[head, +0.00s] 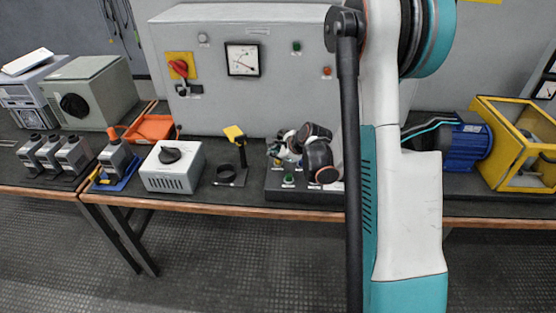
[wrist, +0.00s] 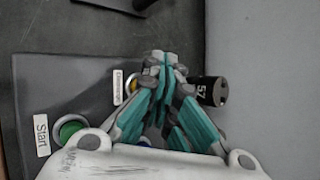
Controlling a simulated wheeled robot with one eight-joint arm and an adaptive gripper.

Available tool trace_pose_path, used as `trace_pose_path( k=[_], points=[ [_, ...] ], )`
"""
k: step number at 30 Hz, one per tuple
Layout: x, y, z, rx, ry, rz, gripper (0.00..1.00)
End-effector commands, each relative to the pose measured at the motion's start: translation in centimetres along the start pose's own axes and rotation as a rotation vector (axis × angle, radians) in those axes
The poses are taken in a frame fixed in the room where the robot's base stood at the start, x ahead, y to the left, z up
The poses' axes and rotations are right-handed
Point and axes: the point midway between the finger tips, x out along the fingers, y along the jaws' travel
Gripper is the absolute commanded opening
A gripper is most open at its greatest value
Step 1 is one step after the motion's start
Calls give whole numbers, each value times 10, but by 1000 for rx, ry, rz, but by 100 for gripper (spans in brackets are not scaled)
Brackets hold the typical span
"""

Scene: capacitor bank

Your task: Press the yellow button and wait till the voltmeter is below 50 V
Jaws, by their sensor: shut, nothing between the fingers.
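The yellow button (wrist: 133,85) shows in the wrist view beside a small white label, partly covered by my fingers. My gripper (wrist: 160,62) is shut and empty, with its fingertips right over or next to the button. I cannot tell whether they touch or press it.
A green button (wrist: 70,130) labelled Start is at the left in the wrist view. A black cylinder (wrist: 213,92) marked 57 stands just right of my fingers. The cabinet (head: 213,105) has a red-and-yellow switch (head: 180,68). A blue motor (head: 466,146) lies to the right.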

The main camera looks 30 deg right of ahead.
Motion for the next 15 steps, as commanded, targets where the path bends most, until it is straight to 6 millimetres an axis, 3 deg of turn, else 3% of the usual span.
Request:
trace_pose_path(
  k=[15],
  points=[
    [4,3,-3,0,0,0,0]
  ],
)
